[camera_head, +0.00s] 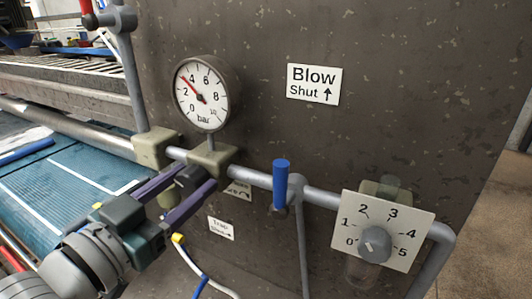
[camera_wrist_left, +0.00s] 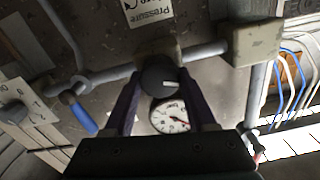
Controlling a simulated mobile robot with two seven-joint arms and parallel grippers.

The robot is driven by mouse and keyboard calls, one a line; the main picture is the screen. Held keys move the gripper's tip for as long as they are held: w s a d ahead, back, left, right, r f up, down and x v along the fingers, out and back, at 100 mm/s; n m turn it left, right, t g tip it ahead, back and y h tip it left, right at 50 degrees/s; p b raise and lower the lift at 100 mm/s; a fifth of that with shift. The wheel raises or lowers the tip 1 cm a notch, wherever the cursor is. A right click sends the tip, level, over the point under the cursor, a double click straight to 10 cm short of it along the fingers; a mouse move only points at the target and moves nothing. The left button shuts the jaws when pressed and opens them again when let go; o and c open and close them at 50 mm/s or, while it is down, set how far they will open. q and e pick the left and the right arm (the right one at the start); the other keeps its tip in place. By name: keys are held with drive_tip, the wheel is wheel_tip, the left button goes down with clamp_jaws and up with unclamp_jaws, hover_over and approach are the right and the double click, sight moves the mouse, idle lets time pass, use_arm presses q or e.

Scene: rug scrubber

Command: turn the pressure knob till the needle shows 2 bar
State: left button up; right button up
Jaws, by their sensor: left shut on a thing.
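The black pressure knob (camera_head: 188,179) sits on the pipe fitting below the gauge. The purple fingers of my left gripper (camera_head: 190,187) are shut on it. In the left wrist view the knob (camera_wrist_left: 158,73) shows between the fingers, its white mark pointing right. The round white bar gauge (camera_head: 203,108) stands above the pipe. Its red needle (camera_head: 190,86) points up and left, between 2 and 4, at about 3. The gauge also shows in the left wrist view (camera_wrist_left: 170,117). A "Pressure" label (camera_wrist_left: 148,10) is near the knob. My right gripper is not in view.
A blue-handled lever (camera_head: 280,184) stands on the pipe right of the knob. A square plate with a numbered dial (camera_head: 376,244) is farther right. A "Blow Shut" sign (camera_head: 314,83) is on the dark panel. A red-handled lever (camera_head: 87,8) is at upper left.

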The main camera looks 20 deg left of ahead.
use_arm(q)
drive_tip(key=shift+f+n, duration=0.1)
drive_tip(key=shift+n, duration=0.5)
drive_tip(key=o, duration=1.4)
drive_tip(key=s, duration=1)
drive_tip(key=shift+a+b, duration=0.35)
drive_tip(key=shift+a, duration=0.05)
drive_tip(key=s, duration=0.3)
drive_tip(key=s+p, duration=0.1)
drive_tip(key=s, duration=0.5)
drive_tip(key=shift+a, duration=0.35)
